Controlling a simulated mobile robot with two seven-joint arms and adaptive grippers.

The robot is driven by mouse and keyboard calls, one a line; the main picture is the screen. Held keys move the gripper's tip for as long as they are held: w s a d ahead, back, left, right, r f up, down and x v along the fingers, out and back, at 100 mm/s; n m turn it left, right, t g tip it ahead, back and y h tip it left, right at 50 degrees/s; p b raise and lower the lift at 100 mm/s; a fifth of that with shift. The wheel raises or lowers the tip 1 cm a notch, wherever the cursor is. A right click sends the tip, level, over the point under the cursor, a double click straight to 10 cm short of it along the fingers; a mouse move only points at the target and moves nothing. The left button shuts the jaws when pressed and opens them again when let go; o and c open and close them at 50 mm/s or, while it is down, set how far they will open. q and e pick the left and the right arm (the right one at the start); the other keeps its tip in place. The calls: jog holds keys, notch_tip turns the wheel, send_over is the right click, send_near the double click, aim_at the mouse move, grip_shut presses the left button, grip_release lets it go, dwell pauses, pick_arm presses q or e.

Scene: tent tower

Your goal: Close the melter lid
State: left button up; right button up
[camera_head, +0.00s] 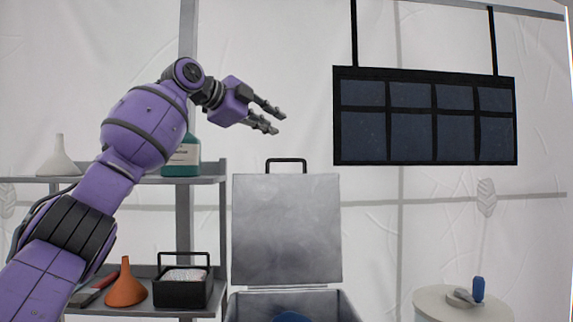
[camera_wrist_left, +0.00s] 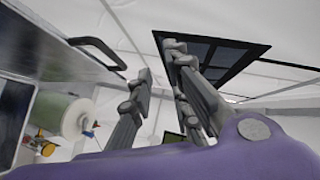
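The melter lid (camera_head: 287,230) is a grey metal panel that stands upright, raised open, with a black handle (camera_head: 287,162) on its top edge. Below it is the open melter box (camera_head: 340,306), with something blue inside at the bottom edge of the view. My left gripper (camera_head: 275,117) is up above and slightly left of the lid handle, apart from it, with its fingers spread and nothing between them. In the left wrist view the fingers (camera_wrist_left: 160,85) are also apart, and the lid handle (camera_wrist_left: 98,52) shows at upper left. My right gripper is not in view.
A shelf (camera_head: 205,181) at left holds a white funnel (camera_head: 58,158), a green bottle (camera_head: 184,158), an orange funnel (camera_head: 126,286) and a black basket (camera_head: 184,290). A dark panel (camera_head: 425,118) hangs at right. A round white stand (camera_head: 440,306) is at lower right.

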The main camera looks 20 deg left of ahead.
pick_arm(q)
send_near(286, 160)
jog(key=w, duration=0.3)
jog(key=x, duration=0.5)
jog(key=d+x, duration=0.1)
jog(key=x, duration=0.1)
jog(key=shift+w+d+f, duration=0.1)
jog(key=shift+f, duration=0.25)
jog(key=shift+w, duration=0.1)
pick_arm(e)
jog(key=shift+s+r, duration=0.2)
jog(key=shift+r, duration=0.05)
pick_arm(q)
jog(key=shift+f, duration=0.1)
grip_shut()
